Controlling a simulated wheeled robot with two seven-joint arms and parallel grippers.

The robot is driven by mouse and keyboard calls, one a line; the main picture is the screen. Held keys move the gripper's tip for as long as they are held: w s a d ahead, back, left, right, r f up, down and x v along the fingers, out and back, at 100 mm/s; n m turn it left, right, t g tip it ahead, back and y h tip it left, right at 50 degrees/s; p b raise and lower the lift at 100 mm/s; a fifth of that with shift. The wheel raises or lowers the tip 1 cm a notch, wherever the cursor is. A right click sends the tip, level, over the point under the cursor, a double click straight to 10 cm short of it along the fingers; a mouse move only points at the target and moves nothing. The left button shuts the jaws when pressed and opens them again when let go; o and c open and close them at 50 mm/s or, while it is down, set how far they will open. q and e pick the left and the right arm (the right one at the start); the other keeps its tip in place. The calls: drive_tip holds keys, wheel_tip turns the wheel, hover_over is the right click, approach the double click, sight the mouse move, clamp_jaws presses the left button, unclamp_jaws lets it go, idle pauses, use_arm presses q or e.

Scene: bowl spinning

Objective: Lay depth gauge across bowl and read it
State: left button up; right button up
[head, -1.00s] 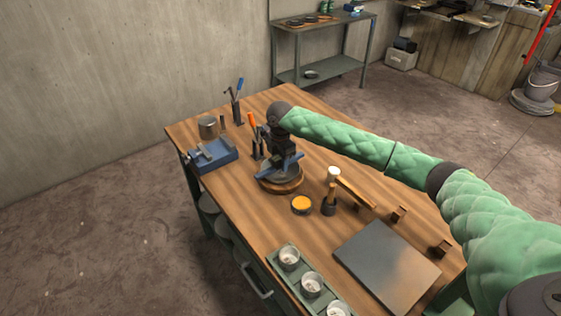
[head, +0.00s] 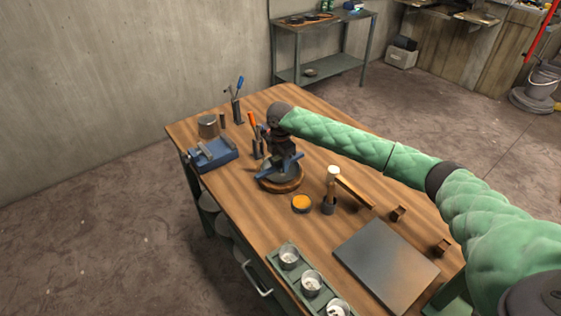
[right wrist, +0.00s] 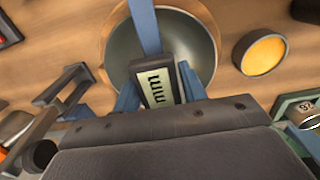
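The round bowl (right wrist: 118,42) has a grey inside and sits in a wooden ring-shaped base on the bench, also in the head view (head: 296,178). The depth gauge (right wrist: 146,24) has a blue beam that lies across the bowl, also in the head view (head: 293,163). Its pale display (right wrist: 157,88) faces the wrist camera; "mm" is legible, but I cannot make out a number. My right gripper (right wrist: 158,75) is over the bowl, its blue fingers close against both sides of the display housing. It hides part of the bowl in the head view. My left gripper is not in view.
An orange-topped tin (head: 302,203) and a hammer in a holder (head: 333,185) stand near the bowl. A blue vise (head: 215,155) and a metal cup (head: 208,127) are at left. A tray of cups (head: 300,272) and a grey plate (head: 387,265) are toward the front.

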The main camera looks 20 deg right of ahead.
drive_tip(key=o, duration=0.3)
drive_tip(key=shift+r+b, duration=0.3)
drive_tip(key=shift+r, duration=0.5)
wheel_tip(320, 180, up, 2)
drive_tip(key=shift+r+b, duration=0.1)
drive_tip(key=shift+b, duration=0.55)
wheel_tip(320, 180, up, 3)
drive_tip(key=shift+f+b, duration=0.1)
drive_tip(key=shift+b, duration=0.45)
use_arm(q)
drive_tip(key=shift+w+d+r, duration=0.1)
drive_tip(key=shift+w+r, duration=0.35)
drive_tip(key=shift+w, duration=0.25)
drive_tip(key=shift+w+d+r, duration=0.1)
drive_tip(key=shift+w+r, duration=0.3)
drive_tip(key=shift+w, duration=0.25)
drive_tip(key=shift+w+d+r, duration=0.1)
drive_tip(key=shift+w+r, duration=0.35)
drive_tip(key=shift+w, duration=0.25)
use_arm(e)
drive_tip(key=shift+r, duration=0.6)
drive_tip(key=shift+r, duration=0.1)
